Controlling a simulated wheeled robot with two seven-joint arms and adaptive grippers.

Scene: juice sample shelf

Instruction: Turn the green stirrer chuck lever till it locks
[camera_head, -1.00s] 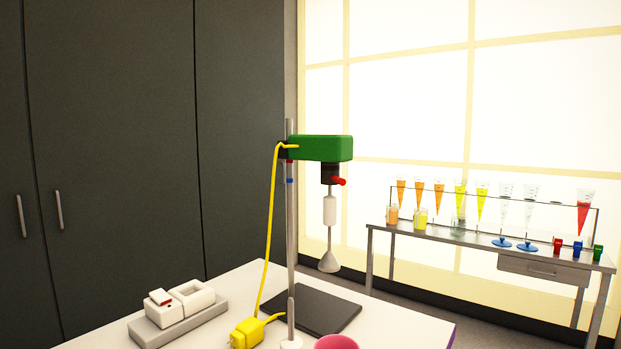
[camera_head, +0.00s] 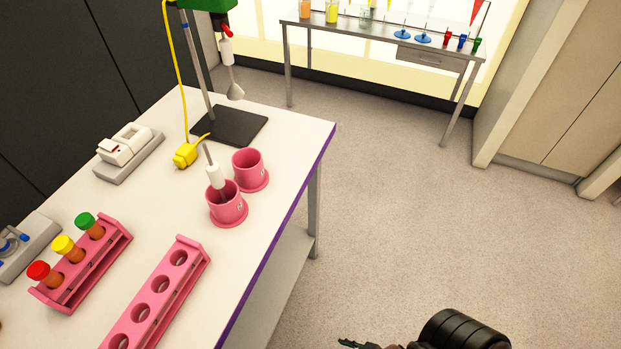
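The green stirrer head (camera_head: 209,4) is cut off by the top edge of the view. It sits on a metal stand (camera_head: 197,65) with a dark base plate (camera_head: 240,126) on the table. Below the head, a small red lever (camera_head: 228,31) sticks out beside the chuck. A shaft with a white sleeve (camera_head: 227,52) and a grey paddle end (camera_head: 235,91) hangs under the chuck, above the plate. Part of my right arm shows at the bottom edge, far from the stirrer; its gripper is mostly cut off. My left gripper is out of view.
Two pink cups (camera_head: 250,170) stand on the table, the nearer (camera_head: 229,211) holding another white-sleeved shaft (camera_head: 215,173). A yellow plug (camera_head: 186,154), a white device (camera_head: 126,146) and pink racks (camera_head: 155,300) also stand there. The floor (camera_head: 400,200) at right is clear.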

